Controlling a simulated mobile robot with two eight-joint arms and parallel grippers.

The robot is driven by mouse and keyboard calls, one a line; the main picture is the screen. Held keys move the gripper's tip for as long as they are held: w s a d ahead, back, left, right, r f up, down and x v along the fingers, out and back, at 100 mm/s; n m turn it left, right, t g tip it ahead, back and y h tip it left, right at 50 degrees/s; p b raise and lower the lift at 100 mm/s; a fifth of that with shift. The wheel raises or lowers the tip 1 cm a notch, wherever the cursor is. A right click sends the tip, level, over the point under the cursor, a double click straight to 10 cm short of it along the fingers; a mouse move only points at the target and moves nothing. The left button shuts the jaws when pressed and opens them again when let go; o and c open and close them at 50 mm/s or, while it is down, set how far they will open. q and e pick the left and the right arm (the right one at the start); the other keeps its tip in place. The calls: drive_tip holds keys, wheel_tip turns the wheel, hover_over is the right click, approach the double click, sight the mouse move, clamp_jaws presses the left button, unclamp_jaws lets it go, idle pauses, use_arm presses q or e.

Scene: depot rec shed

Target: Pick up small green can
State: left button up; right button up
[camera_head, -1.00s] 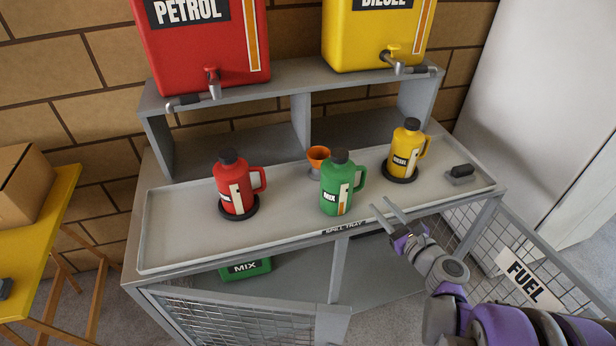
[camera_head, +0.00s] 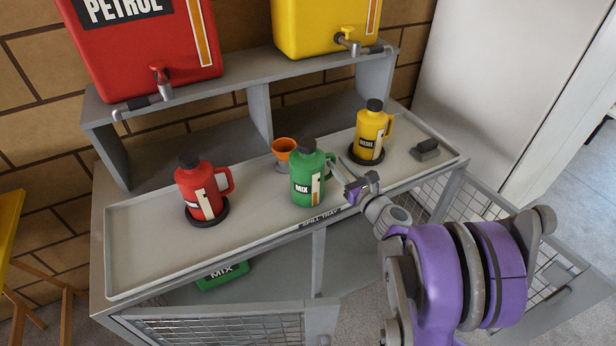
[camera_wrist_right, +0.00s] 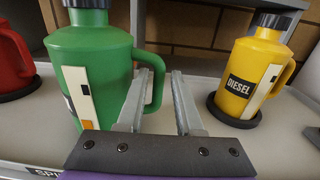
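The small green can (camera_head: 308,178), with a black cap and a MIX label, stands upright on the spill tray (camera_head: 262,224) in the head view. Its handle is on its right side. My right gripper (camera_head: 344,172) is just right of the handle. In the right wrist view the green can (camera_wrist_right: 92,70) is at the left, and the open fingers of my right gripper (camera_wrist_right: 160,102) point forward. The left finger overlaps the handle in that view; I cannot tell whether they touch. My left gripper is not in view.
A red can (camera_head: 200,190) stands on the left of the tray, and a yellow DIESEL can (camera_head: 372,132) on the right. An orange funnel (camera_head: 285,150) is behind the green can. A shelf (camera_head: 258,92) bears large fuel tanks. A mesh door (camera_head: 510,225) hangs open at the right.

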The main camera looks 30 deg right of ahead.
sight(333, 160)
drive_tip(key=w, duration=0.3)
drive_tip(key=shift+w+f, duration=0.1)
drive_tip(key=shift+w, duration=0.05)
clamp_jaws()
idle(1.2)
